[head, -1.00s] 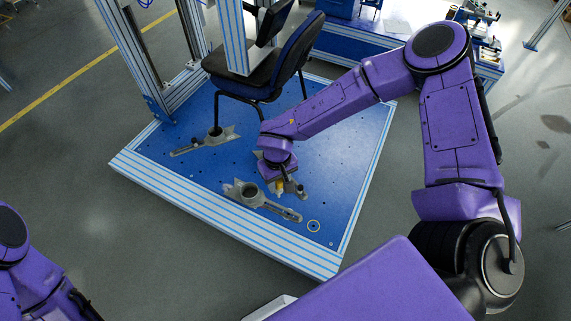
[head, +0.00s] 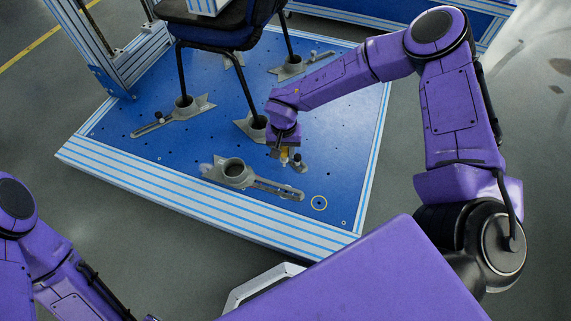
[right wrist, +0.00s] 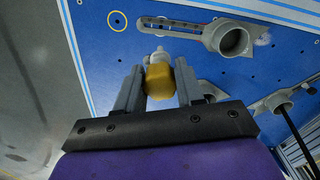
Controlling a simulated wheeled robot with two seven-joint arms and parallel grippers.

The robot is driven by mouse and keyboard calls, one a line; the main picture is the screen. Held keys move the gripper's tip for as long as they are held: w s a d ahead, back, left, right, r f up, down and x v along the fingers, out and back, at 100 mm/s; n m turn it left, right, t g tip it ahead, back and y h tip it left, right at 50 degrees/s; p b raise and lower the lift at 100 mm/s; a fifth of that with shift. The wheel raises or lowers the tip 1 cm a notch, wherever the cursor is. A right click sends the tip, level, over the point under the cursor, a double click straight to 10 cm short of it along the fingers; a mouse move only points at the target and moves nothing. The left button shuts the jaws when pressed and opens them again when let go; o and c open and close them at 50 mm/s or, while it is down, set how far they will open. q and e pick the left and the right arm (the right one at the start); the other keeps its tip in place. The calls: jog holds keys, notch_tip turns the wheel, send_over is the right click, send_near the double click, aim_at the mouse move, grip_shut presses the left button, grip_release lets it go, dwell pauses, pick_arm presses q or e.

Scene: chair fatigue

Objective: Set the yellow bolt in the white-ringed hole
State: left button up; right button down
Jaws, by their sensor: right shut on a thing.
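My right gripper (head: 284,150) is shut on the yellow bolt (head: 285,156), above the blue platform. In the right wrist view the bolt (right wrist: 160,82) has a yellow body between the two fingers and a pale tip pointing away from my palm. A yellow ring (head: 319,203) is marked on the platform near its front right corner, apart from the bolt. The ring (right wrist: 118,21) also shows at the upper left of the right wrist view.
A slotted grey clamp with a round cup (head: 233,170) lies on the platform (head: 280,207) near the ring. Similar clamps (head: 180,113) hold the legs of a chair (head: 215,35) farther back. A metal frame post (head: 92,40) stands at the back left.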

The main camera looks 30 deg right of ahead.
pick_arm(q)
notch_tip(320, 180, down, 19)
jog(key=b, duration=1.5)
pick_arm(e)
notch_tip(320, 180, down, 20)
jog(key=w+d+m, duration=0.2)
jog(key=m, duration=0.2)
jog(key=shift+w+f, duration=0.25)
jog(key=shift+w, duration=0.15)
pick_arm(q)
jog(key=shift+s+d, duration=0.1)
pick_arm(e)
jog(key=shift+d, duration=0.1)
pick_arm(q)
jog(key=f+b, duration=0.1)
jog(key=s+f+m+g+b, duration=0.1)
jog(key=f+h+b, duration=0.1)
jog(key=shift+s+d, duration=0.2)
jog(key=shift+d, duration=0.05)
pick_arm(e)
notch_tip(320, 180, down, 6)
jog(key=shift+r, duration=0.15)
pick_arm(q)
jog(key=shift+r+p, duration=0.5)
jog(key=shift+r, duration=0.1)
jog(key=shift+f+b, duration=0.85)
pick_arm(e)
jog(key=shift+f, duration=1.2)
